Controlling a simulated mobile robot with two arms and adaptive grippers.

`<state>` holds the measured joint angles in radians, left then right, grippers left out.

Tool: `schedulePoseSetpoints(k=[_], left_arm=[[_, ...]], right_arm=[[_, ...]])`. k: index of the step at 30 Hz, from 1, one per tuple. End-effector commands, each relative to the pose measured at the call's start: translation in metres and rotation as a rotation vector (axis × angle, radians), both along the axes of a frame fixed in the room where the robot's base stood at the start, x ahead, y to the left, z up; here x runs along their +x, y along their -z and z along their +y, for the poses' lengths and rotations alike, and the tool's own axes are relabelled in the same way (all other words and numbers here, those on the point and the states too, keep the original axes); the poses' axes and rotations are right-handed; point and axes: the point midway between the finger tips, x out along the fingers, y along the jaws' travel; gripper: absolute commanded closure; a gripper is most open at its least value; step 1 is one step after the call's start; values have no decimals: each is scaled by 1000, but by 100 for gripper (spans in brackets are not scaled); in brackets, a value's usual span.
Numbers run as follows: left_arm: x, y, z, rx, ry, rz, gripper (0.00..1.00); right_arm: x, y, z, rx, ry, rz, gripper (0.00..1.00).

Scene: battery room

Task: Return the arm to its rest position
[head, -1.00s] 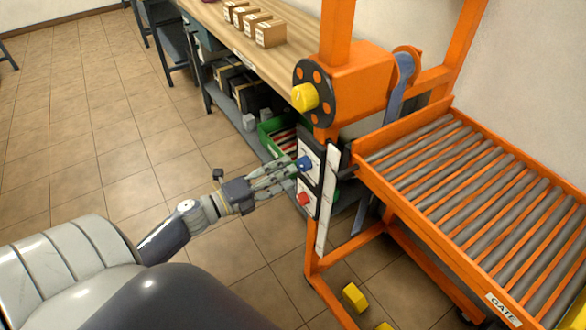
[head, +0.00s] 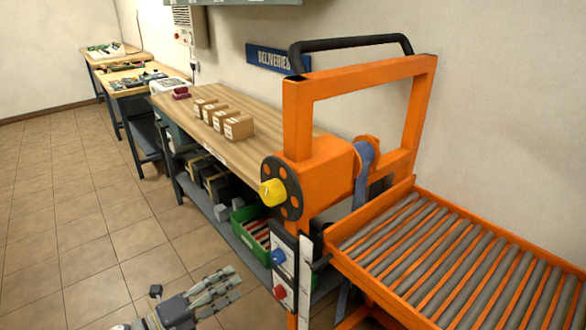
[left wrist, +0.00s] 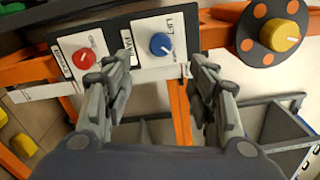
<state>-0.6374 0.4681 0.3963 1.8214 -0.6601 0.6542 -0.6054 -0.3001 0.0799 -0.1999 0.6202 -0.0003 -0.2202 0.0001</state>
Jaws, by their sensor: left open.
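My left gripper (head: 205,295) is at the bottom of the head view, open and empty, to the left of the control panel on the orange frame. In the left wrist view my left gripper (left wrist: 163,95) has its fingers spread, with the blue knob (left wrist: 161,44) on a white plate ahead between them. The red knob (left wrist: 84,59) is left of it. The head view also shows the blue knob (head: 278,257) and the red knob (head: 280,292), apart from the fingers. My right gripper is not in view.
The orange frame (head: 298,120) with a yellow knob (head: 272,192) and a roller conveyor (head: 440,250) stands to the right. A wooden bench (head: 265,158) carries several small boxes. A green crate (head: 240,222) is on its lower shelf. Tiled floor (head: 60,240) is open to the left.

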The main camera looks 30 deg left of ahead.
Motion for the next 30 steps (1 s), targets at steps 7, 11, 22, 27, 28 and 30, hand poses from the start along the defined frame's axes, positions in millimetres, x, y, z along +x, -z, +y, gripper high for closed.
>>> schedulePoseSetpoints(k=[7,11,22,27,28,30], left_arm=[[1,16,7,-50,-41,38,48],[0,75,27,-223,-183,173,48],[-92,333,9,-821,-747,761,48],[-173,422,-42,-987,-1000,1030,48],[-188,435,-52,-1007,-1045,1075,48],[-224,458,-76,-1044,-1147,1174,48]], right_arm=[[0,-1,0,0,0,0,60],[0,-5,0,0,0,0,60],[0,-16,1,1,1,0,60],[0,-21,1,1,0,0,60],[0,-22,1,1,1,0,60],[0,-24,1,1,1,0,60]])
